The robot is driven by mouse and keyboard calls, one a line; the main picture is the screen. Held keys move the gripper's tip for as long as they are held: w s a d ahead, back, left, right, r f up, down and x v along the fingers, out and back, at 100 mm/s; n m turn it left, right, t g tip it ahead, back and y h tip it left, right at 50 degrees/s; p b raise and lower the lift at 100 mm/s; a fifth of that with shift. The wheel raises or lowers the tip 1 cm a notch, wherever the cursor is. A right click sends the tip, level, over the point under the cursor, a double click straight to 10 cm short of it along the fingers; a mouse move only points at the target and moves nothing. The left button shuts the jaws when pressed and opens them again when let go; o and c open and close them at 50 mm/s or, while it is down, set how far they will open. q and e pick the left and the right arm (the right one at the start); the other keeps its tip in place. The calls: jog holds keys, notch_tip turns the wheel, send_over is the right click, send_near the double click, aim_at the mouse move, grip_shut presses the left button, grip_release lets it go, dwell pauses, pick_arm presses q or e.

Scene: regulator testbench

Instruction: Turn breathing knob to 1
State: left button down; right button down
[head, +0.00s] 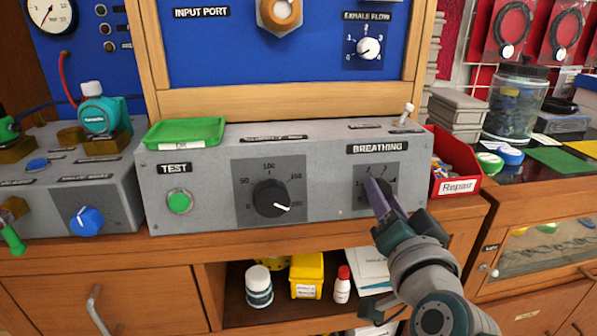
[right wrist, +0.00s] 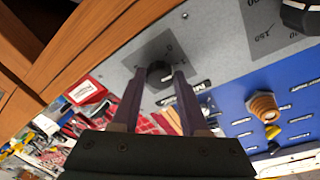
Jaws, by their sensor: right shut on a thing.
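The breathing knob is a small black knob on a grey square plate (head: 404,170), under the BREATHING label (head: 376,148) at the right end of the grey test box. In the head view my right gripper (head: 375,186) covers most of the knob and its dial, so I cannot read its setting. In the right wrist view the black knob (right wrist: 158,74) sits between the tips of the purple fingers of the right gripper (right wrist: 158,80). The right gripper is shut on the knob. My left gripper is not in view.
A larger black knob (head: 270,199) and a green TEST button (head: 180,201) are on the same panel. A green tray (head: 185,131) lies on the box. A red Repair bin (head: 455,165) stands close to the right. The open shelf (head: 240,315) below holds bottles.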

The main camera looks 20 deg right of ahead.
jog(key=shift+m, duration=0.9)
jog(key=shift+c, duration=2.1)
grip_release()
jog(key=p+v, duration=0.2)
jog(key=v, duration=0.8)
jog(key=shift+a, duration=0.1)
